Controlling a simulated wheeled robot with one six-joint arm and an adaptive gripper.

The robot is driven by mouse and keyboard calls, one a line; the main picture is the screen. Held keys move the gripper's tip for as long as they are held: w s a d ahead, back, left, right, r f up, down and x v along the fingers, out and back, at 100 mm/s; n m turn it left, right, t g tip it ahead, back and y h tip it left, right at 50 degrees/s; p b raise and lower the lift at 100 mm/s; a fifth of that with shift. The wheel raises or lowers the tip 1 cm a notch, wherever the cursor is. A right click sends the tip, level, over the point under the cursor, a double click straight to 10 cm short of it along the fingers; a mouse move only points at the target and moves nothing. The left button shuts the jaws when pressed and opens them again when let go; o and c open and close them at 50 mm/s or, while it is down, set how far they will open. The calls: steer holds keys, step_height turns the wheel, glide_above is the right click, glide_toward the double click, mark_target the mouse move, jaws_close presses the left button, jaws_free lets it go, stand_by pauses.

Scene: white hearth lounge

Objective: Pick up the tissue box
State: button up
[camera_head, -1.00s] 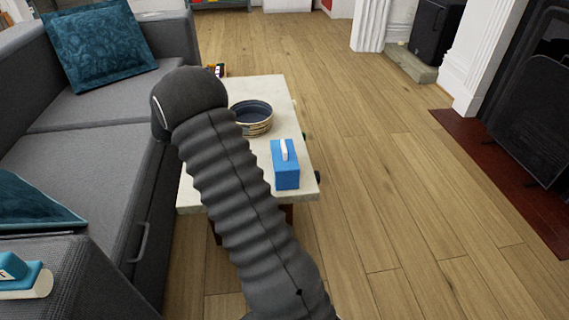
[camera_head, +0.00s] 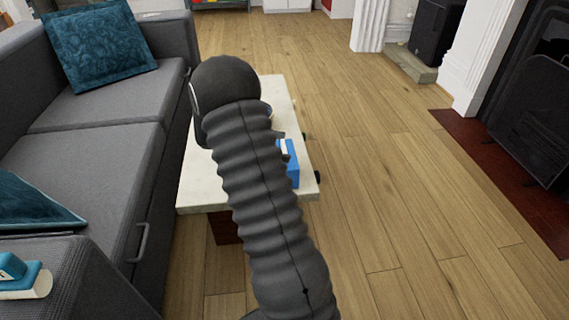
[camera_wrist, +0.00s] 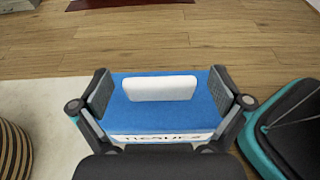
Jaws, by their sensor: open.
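The tissue box (camera_wrist: 165,118) is blue with a white tissue standing out of its top and dark lettering on a white band. It stands on the pale low table (camera_head: 197,195). In the head view my arm covers most of the box, and only its right part (camera_head: 293,172) shows. In the wrist view my gripper (camera_wrist: 162,88) is open, with one finger at the left side of the box and one at the right. The fingers are close to the sides; I cannot tell whether they touch.
A round striped bowl (camera_wrist: 14,150) stands on the table left of the box in the wrist view; my arm mostly hides it in the head view. A grey sofa (camera_head: 90,165) borders the table's left side. Open wooden floor (camera_head: 390,190) lies to the right.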

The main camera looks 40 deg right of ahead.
steer(key=c, duration=1.7)
